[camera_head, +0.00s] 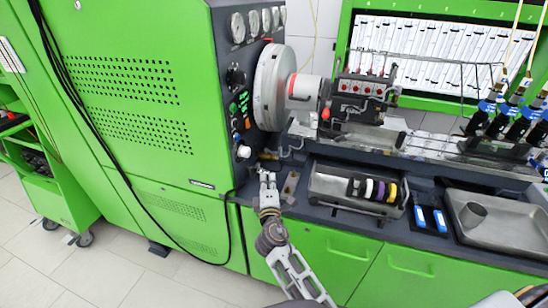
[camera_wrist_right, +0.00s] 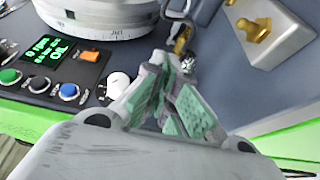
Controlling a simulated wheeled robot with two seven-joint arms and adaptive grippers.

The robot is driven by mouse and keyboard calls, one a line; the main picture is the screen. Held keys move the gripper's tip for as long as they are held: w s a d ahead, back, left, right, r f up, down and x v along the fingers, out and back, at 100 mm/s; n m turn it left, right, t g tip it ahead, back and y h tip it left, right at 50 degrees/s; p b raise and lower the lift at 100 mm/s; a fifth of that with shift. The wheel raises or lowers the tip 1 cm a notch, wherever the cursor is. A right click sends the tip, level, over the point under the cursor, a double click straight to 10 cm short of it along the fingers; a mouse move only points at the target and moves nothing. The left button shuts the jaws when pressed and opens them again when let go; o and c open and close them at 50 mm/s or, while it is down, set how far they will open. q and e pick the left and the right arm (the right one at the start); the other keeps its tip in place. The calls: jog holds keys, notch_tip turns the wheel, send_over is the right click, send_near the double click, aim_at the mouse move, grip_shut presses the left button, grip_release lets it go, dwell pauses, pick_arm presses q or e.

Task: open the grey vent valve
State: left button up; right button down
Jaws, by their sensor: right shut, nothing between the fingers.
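My right gripper (camera_head: 267,174) reaches up to the front corner of the bench, at the foot of the green cabinet's control panel. In the right wrist view its green-padded fingers (camera_wrist_right: 168,75) come together at the tips, shut and empty. Just beyond the tips is a brass fitting (camera_wrist_right: 182,38) with a small grey metal part (camera_wrist_right: 189,64) below it. This grey part may be the vent valve; the fingertips partly hide it, and I cannot tell its handle position or whether the fingers touch it. My left gripper is not in view.
The large grey wheel (camera_head: 272,87) overhangs close above the gripper. Panel buttons and a white knob (camera_wrist_right: 118,84) lie beside it. A grey plate with a brass fitting (camera_head: 290,184) stands to the right, then a metal tray (camera_head: 335,193) with coloured rings.

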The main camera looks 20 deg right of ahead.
aim_at(267, 170)
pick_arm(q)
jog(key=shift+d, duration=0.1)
pick_arm(e)
jog(key=shift+w, duration=0.2)
jog(key=shift+x, duration=1.85)
jog(key=shift+p+x, duration=0.4)
jog(key=shift+x, duration=2.5)
jog(key=shift+w+d+p, duration=0.3)
jog(key=shift+w+d, duration=0.5)
jog(key=shift+d, duration=0.35)
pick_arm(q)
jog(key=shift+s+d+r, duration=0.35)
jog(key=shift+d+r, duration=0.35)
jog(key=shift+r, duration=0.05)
pick_arm(e)
jog(key=shift+w+d, duration=0.35)
jog(key=shift+d, duration=0.25)
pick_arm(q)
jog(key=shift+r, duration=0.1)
